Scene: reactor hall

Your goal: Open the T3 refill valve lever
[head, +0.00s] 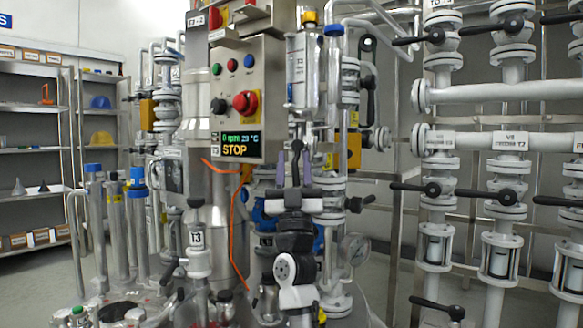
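A white fitting with a T3 label (196,238) stands at lower centre-left, with a black knob on top. Dark lever-like handles (172,268) show just left of it; I cannot tell for sure which of them is the T3 refill valve lever. My gripper (294,164) is right of the T3 fitting, pointing away from me below the control box. Its two greyish-purple fingers stand apart, with a dark upright part showing between them. I cannot tell whether this part is touched or lies behind. No held object is clear.
A control box (240,150) reading STOP hangs above and left of my gripper, with an orange cable (236,230) below it. White pipes with black-levered valves (432,189) fill the right side. Shelves (32,105) stand at the far left. Glass-lid fittings crowd the lower left.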

